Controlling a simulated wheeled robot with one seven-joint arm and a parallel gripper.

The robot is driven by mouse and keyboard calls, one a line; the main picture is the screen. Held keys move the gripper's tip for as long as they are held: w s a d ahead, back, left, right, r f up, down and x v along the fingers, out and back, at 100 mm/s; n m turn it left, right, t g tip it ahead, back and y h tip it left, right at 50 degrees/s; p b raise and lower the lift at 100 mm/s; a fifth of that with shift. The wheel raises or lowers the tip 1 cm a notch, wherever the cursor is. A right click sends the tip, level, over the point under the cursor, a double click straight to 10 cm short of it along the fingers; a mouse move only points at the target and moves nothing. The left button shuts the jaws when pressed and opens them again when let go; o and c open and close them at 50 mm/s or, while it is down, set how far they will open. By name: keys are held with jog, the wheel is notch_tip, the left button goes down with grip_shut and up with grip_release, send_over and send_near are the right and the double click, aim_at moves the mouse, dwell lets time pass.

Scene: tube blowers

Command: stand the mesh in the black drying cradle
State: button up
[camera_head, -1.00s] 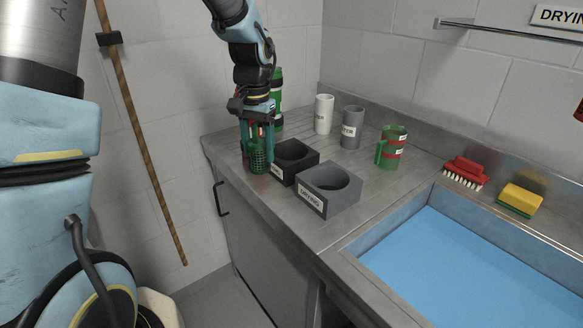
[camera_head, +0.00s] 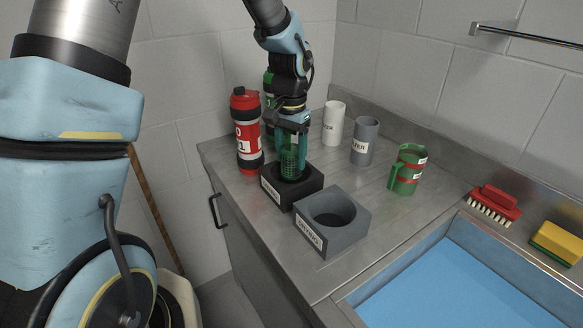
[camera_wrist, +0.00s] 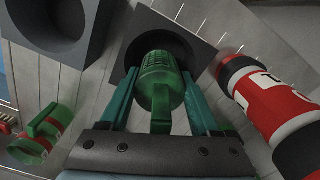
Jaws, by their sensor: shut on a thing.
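The green mesh (camera_head: 291,167) is a small perforated cylinder. My gripper (camera_head: 291,150) is shut on it from above and holds it over the black drying cradle (camera_head: 303,192). In the wrist view the mesh (camera_wrist: 160,82) lies between my two teal fingers, its far end in front of the round dark opening of the black cradle (camera_wrist: 197,45). In the head view its lower end is at the cradle's opening and looks upright. I cannot tell whether it touches the bottom.
A grey drying cradle (camera_head: 353,213) stands just in front. A red bottle (camera_head: 246,135) stands close to the left. A sink (camera_head: 430,285) lies at right.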

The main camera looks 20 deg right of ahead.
aim_at(290, 171)
jog(key=shift+f+p, duration=0.6)
jog(key=shift+f, duration=1.65)
jog(key=shift+f, duration=0.15)
jog(key=o, duration=1.1)
